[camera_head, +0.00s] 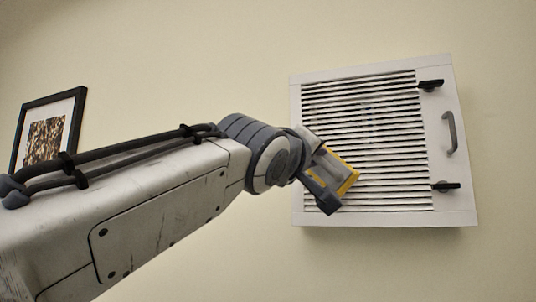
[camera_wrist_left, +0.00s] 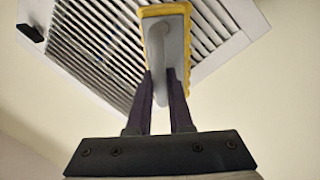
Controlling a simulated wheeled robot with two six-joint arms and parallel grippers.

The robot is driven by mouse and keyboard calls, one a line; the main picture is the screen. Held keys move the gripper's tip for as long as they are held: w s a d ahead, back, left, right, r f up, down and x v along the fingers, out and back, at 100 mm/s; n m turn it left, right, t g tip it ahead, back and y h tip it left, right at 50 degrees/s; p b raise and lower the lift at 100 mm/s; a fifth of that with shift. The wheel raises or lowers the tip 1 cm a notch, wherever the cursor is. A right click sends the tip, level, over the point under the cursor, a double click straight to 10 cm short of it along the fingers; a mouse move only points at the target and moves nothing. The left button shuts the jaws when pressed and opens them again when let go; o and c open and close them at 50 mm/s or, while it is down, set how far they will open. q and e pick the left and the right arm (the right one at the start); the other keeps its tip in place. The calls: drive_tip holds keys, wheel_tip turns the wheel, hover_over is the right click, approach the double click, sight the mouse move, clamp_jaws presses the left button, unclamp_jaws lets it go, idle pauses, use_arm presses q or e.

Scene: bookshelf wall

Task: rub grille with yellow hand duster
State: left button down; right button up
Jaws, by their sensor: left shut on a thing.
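The grille (camera_head: 385,125) is a white louvred panel in a square frame on the wall, with dark slots. It also shows in the left wrist view (camera_wrist_left: 95,45). My left gripper (camera_head: 325,182) is at the grille's lower left part. In the left wrist view its two dark fingers (camera_wrist_left: 165,95) are shut on the grey handle of the yellow hand duster (camera_wrist_left: 152,28). The duster's yellow edge also shows in the head view (camera_head: 349,183), in front of the slats. I cannot tell whether it touches them. My right gripper is not in view.
The grille's right side has a grey handle (camera_head: 450,132) and two black latches (camera_head: 431,86) that stick out. A black-framed picture (camera_head: 47,130) hangs on the wall at the left. The wall around the grille is bare.

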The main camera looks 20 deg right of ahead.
sight(339, 156)
use_arm(q)
drive_tip(key=shift+p+x, duration=0.4)
drive_tip(key=shift+x, duration=0.55)
idle(0.5)
drive_tip(key=shift+w+a+f, duration=0.1)
drive_tip(key=shift+s+d+f+b, duration=0.2)
drive_tip(key=shift+s+d+b, duration=0.4)
drive_tip(key=shift+d, duration=0.15)
drive_tip(key=shift+s+d+r+b, duration=0.15)
drive_tip(key=shift+s+d+b, duration=0.15)
drive_tip(key=shift+s+d, duration=0.45)
drive_tip(key=shift+w+d, duration=0.15)
drive_tip(key=shift+w, duration=0.05)
drive_tip(key=shift+w, duration=0.1)
drive_tip(key=shift+w+a, duration=0.75)
drive_tip(key=shift+a, duration=0.25)
drive_tip(key=shift+w+a, duration=0.5)
drive_tip(key=shift+a, duration=0.05)
